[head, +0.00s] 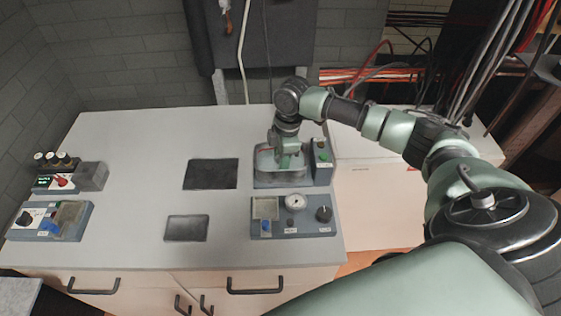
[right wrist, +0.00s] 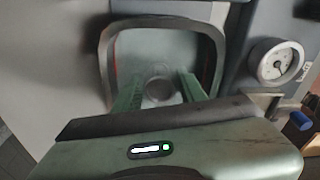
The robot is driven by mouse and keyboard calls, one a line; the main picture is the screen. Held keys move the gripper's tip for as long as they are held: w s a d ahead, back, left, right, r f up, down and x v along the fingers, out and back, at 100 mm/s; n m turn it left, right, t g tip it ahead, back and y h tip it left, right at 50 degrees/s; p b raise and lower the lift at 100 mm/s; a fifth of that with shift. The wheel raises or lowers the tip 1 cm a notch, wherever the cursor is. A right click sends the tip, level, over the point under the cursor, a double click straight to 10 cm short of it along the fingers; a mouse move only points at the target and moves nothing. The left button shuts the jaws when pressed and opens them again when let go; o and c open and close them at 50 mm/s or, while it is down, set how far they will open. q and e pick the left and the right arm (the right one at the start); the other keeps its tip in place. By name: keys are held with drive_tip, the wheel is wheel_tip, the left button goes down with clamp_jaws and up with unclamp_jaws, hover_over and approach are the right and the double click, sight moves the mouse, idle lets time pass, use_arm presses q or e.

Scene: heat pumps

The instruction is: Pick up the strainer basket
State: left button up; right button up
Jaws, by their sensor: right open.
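My right gripper (head: 283,160) is over the open grey-rimmed basin (head: 268,176) on the blue-grey unit at the table's right side. In the right wrist view its two green fingers (right wrist: 160,88) are apart and point down into the basin (right wrist: 108,50). A small round greyish shape (right wrist: 158,86) shows between the fingertips inside the basin. It may be the strainer basket, but it is blurred and I cannot tell for certain. I cannot tell whether the fingers touch it. My left gripper is not in view.
A panel with a dial gauge (head: 295,202) and a black knob (head: 324,214) lies in front of the basin. Two dark mats (head: 211,174) (head: 186,228) lie mid-table. More units (head: 60,220) stand at the left. The white tabletop (head: 140,170) between is clear.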

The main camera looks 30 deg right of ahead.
drive_tip(key=c, duration=0.9)
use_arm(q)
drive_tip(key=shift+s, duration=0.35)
use_arm(e)
drive_tip(key=shift+r, duration=0.1)
